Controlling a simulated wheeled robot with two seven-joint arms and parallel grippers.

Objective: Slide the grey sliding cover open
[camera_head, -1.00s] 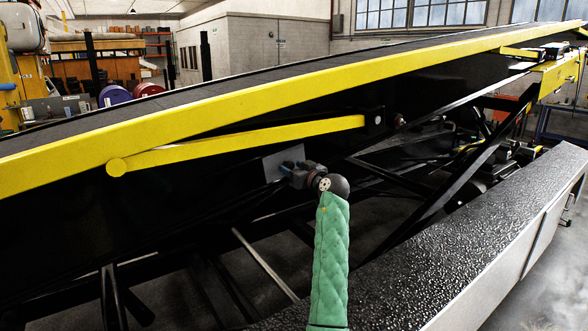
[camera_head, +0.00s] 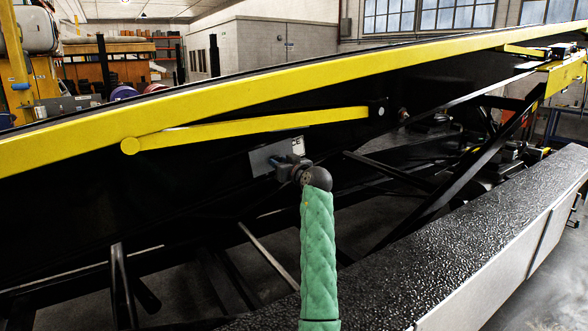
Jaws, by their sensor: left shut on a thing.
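The grey sliding cover (camera_head: 261,159) is a small flat plate on the dark side of the belt loader, below the yellow strut. Pale lettering, of which "CE" can be read, shows at its upper right; I cannot tell whether it is on the cover or on the surface behind. My left gripper (camera_head: 283,164), at the end of my green-sleeved arm, is at the cover's right part and shut on it. The gripper and wrist hide the cover's lower right part and the exact grip. My right gripper is out of view.
The yellow-edged conveyor (camera_head: 220,99) slopes up to the right above the cover, with a yellow strut (camera_head: 250,129) beneath it. A black textured ledge (camera_head: 440,240) runs along the lower right. Dark frame bars cross the space below.

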